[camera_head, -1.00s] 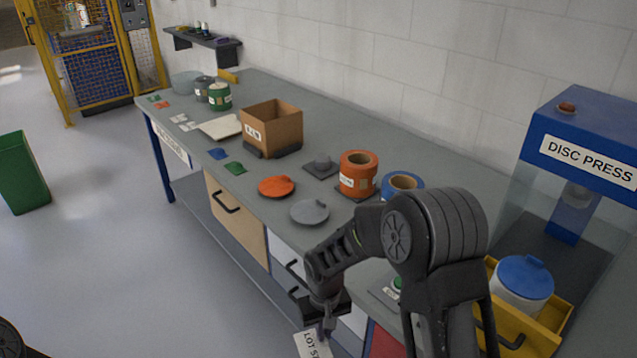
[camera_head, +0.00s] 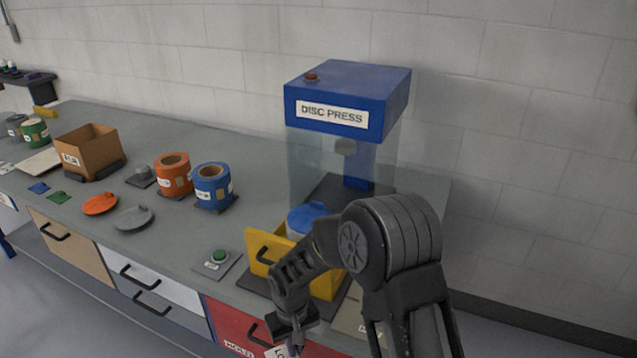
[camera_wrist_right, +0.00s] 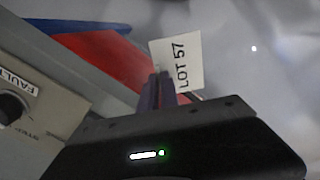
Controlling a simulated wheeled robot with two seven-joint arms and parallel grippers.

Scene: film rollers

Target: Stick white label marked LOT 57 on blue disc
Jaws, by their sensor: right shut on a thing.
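My right gripper (camera_head: 293,343) is shut on the white label (camera_head: 276,352) at the lower edge of the head view, in front of the bench. In the right wrist view the label (camera_wrist_right: 180,65) reads LOT 57 and sticks out from between the fingertips (camera_wrist_right: 158,90). The blue disc (camera_head: 306,216) lies on top of a white cylinder in the yellow drawer (camera_head: 265,247) of the disc press. My right arm hides part of the disc and drawer. The label is well apart from the disc, nearer and lower. My left gripper is not in view.
The blue disc press (camera_head: 345,95) with clear sides stands behind the drawer. Orange (camera_head: 172,173) and blue (camera_head: 212,186) rolls, an orange disc (camera_head: 100,203) and a grey disc (camera_head: 133,217) lie further left.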

